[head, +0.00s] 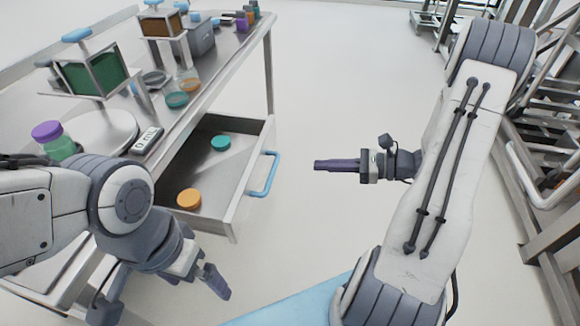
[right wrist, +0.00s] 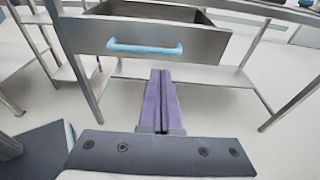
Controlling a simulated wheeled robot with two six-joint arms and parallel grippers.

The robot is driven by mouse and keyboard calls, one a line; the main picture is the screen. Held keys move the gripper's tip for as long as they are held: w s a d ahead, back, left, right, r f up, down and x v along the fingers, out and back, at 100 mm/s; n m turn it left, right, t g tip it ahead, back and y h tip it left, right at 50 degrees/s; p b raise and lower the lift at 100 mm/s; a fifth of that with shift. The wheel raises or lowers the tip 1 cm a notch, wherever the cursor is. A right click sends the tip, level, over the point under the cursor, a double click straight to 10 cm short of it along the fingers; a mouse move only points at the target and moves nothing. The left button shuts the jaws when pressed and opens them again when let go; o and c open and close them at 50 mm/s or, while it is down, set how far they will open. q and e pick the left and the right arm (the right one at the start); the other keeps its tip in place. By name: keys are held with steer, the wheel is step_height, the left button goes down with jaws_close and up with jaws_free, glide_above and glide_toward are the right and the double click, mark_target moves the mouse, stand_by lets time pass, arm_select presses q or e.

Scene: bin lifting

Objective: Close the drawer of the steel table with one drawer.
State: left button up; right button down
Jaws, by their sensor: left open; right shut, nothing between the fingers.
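The steel table (head: 222,58) stands at the left in the head view. Its drawer (head: 232,211) is pulled out, with a blue handle (head: 264,174) on its front. An orange lid (head: 188,198) and a teal lid (head: 221,143) lie inside. My right gripper (head: 318,165) is shut and empty, to the right of the handle and apart from it. In the right wrist view the handle (right wrist: 145,48) and drawer front (right wrist: 190,42) are beyond the purple fingers. My left gripper (head: 218,284) is open, in front of the drawer's near side, pointing down.
Metal racks (head: 545,150) stand at the right. The floor (head: 335,90) beyond my right gripper is clear.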

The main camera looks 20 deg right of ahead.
steer(key=x, duration=0.9)
